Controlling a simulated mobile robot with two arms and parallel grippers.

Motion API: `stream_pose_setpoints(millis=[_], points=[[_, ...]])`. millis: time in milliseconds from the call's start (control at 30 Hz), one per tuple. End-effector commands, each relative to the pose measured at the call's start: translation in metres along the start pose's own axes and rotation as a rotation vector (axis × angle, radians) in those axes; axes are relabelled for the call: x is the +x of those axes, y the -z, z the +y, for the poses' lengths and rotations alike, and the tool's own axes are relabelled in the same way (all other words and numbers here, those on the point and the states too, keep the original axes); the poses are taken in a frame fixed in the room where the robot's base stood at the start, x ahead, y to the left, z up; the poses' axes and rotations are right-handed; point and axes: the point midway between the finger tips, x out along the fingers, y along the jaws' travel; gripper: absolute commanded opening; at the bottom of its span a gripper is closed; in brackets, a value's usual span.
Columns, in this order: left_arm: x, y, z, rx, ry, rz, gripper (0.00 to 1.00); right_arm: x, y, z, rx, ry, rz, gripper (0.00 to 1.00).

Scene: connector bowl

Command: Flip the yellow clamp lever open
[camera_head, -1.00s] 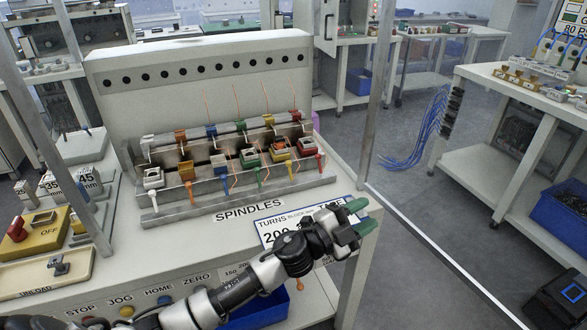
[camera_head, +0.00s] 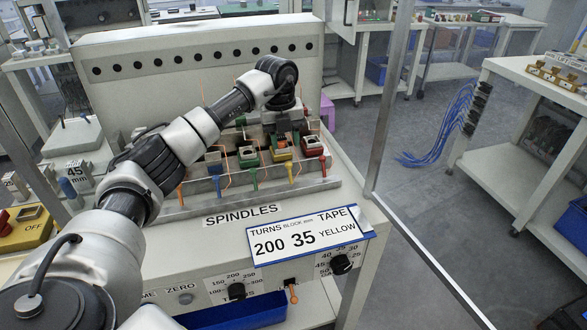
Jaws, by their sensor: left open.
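The yellow clamp (camera_head: 281,154) is in the front row of the spindle fixture, in the head view. Its yellow lever (camera_head: 290,172) hangs down at the front. My left gripper (camera_head: 284,124) is above and just behind this clamp, pointing down, and it is open. Its fingertips are small and partly lost against the clamps, so I cannot tell whether they touch anything. The gripper and wrist cover part of the back row. My right gripper is not in view.
The green clamp (camera_head: 248,157) and the red clamp (camera_head: 312,147) flank the yellow one closely. A sign reading 200, 35, YELLOW (camera_head: 305,238) stands at the table's front. A metal post (camera_head: 390,100) rises at the right.

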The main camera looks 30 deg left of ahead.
Motion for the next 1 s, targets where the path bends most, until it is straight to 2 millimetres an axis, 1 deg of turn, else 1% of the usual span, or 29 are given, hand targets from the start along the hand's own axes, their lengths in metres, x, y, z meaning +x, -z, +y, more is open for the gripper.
stream_pose_setpoints(millis=[167, 267, 400, 533, 700, 1000], points=[[0.025, 0.001, 0.001, -0.002, -0.008, 0.004, 0.42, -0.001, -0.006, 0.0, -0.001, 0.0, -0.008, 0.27], [0.045, 0.001, 0.001, -0.001, -0.006, 0.005, 0.42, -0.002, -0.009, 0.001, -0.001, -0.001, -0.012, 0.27], [0.071, 0.001, 0.0, 0.001, -0.004, 0.004, 0.42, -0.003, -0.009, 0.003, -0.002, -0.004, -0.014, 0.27], [0.09, 0.001, 0.0, 0.0, -0.003, 0.004, 0.42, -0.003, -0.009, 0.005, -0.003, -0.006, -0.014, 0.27], [0.103, 0.001, 0.0, 0.001, -0.002, 0.003, 0.42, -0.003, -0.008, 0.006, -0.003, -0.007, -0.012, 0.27], [0.105, 0.001, 0.0, 0.002, -0.001, 0.001, 0.42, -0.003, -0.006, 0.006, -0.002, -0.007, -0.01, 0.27]])
